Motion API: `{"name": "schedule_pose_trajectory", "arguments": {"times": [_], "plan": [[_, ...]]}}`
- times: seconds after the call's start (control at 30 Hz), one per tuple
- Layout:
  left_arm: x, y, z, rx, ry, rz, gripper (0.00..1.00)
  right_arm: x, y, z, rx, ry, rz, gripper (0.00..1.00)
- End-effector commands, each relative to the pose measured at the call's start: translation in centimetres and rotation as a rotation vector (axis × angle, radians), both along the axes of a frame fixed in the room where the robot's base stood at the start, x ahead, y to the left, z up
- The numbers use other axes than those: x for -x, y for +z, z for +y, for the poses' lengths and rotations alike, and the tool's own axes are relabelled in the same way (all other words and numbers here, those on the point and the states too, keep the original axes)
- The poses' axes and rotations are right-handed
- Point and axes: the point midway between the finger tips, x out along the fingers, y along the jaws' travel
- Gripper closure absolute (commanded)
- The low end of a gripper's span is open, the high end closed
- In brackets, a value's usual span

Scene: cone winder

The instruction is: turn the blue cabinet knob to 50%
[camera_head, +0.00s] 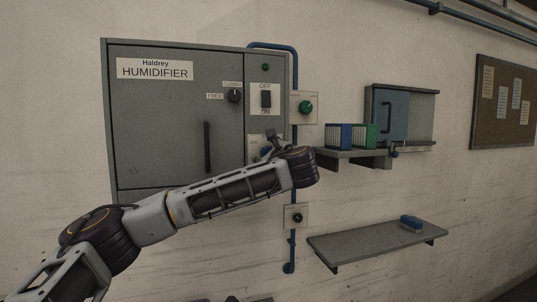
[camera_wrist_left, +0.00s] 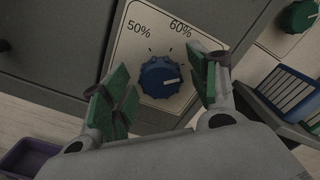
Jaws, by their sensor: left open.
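The blue knob (camera_wrist_left: 160,77) sits on a pale plate (camera_wrist_left: 128,45) marked 50% and 60% in the left wrist view. Its white pointer line points right, slightly downward in the picture, and lies beyond the 60% label on the side away from 50%. In the head view the knob (camera_head: 265,152) is mostly hidden behind my left gripper (camera_head: 271,142), low on the grey humidifier cabinet (camera_head: 155,120). In the wrist view the left gripper's green-padded fingers (camera_wrist_left: 164,92) are open, one on each side of the knob. I cannot tell whether they touch it. My right gripper is not in view.
A black selector (camera_head: 234,96) and an OFF/ON switch (camera_head: 266,98) sit above. A green knob (camera_head: 305,107) is on a wall plate to the right, beside a blue pipe (camera_head: 294,70). A shelf (camera_head: 345,154) with blue and green binders stands close right of the gripper.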

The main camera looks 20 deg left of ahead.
Motion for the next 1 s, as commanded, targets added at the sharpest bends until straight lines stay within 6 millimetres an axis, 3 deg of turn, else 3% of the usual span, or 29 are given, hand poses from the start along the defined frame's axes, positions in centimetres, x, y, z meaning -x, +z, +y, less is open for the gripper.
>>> {"name": "schedule_pose_trajectory", "arguments": {"times": [0.07,0.4,1.0], "plan": [[0.0,0.0,0.0,0.000,0.000,0.000,0.43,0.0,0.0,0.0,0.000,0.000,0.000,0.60],[0.0,0.0,0.0,0.000,0.001,0.001,0.86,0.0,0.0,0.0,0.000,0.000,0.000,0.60],[0.0,-0.3,0.0,0.084,0.001,-0.054,0.86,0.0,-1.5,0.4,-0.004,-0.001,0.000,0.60]]}}
